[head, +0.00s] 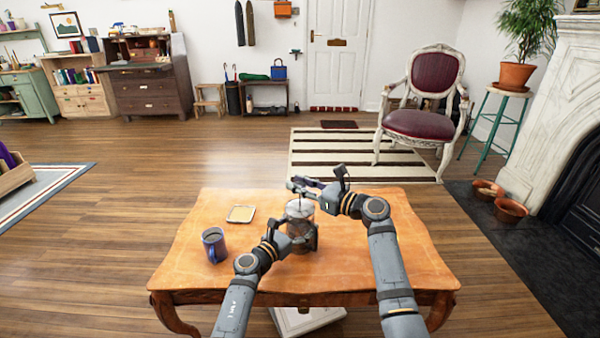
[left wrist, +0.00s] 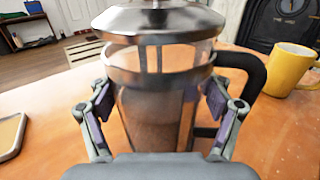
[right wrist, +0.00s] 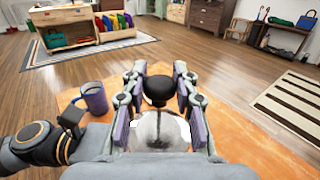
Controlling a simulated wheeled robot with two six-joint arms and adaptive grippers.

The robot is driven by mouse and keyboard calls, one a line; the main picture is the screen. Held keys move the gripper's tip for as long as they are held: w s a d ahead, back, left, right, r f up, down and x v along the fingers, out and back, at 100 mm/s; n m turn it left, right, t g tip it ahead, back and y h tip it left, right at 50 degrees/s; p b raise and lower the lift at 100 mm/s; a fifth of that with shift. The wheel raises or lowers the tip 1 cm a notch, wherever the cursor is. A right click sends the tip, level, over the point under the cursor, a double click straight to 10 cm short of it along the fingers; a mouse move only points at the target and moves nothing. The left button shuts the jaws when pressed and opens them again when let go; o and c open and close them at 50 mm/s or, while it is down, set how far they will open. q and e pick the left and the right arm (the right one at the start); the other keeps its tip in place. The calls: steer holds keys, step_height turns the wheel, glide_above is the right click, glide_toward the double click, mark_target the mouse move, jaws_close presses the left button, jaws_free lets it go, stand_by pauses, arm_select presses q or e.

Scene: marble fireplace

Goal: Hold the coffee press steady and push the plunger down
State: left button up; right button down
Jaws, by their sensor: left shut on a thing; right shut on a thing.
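The coffee press (head: 299,212) stands upright on the wooden table, with a metal lid (left wrist: 158,22), a glass body in a metal frame (left wrist: 150,125) and a dark handle (left wrist: 250,72). My left gripper (head: 301,242) is shut on the body, its fingers on either side; it also shows in the left wrist view (left wrist: 160,98). My right gripper (head: 306,187) is above the press, shut on the black plunger knob (right wrist: 157,88), which sits between its fingers in the right wrist view. Brown contents show through the glass.
On the table (head: 200,272), a blue mug (head: 214,248) stands left of the press and a small tray (head: 241,213) lies behind it. A yellow mug (left wrist: 288,68) stands beyond the handle in the left wrist view. The table's left part is mostly clear.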

mark_target(300, 205)
step_height(300, 205, down, 4)
steer(key=shift+d+f, duration=0.1)
steer(key=shift+f, duration=0.1)
steer(key=c, duration=1)
jaws_free()
steer(key=shift+r, duration=0.1)
arm_select(q)
steer(key=o, duration=1.8)
steer(key=shift+c, duration=0.2)
arm_select(e)
steer(key=v, duration=1.1)
steer(key=shift+s+d, duration=0.25)
steer(key=shift+d, duration=0.1)
